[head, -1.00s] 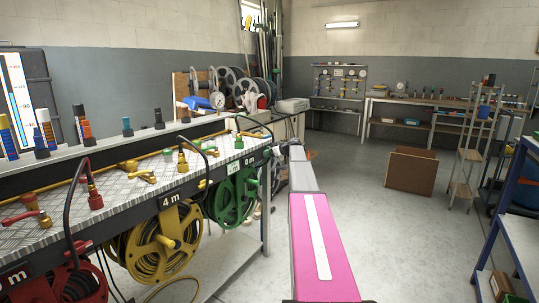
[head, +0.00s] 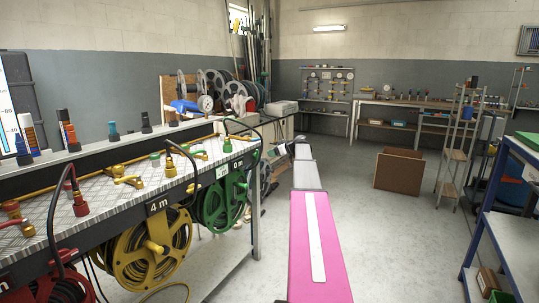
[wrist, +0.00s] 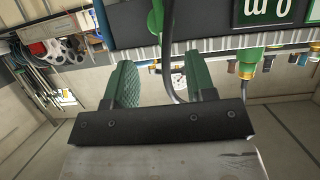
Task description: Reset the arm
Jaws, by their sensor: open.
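My gripper (wrist: 160,88) shows in the wrist view with its two green ribbed fingers apart and nothing held between them. A dark hose hangs behind the gap between the fingers. My arm stretches forward down the middle of the head view, with a pink link nearest. The gripper itself cannot be made out in the head view. The green hose reel (head: 222,205), marked 0 m, and the yellow hose reel (head: 152,247), marked 4 m, hang under the bench to the left of my arm. A red reel (head: 68,285) is partly cut off at the lower left.
The metal-topped bench (head: 105,197) with valves and fittings runs close along my left. A blue-framed rack (head: 480,230) stands at the right edge. A brown box (head: 399,170) sits on the floor ahead. The floor between is clear.

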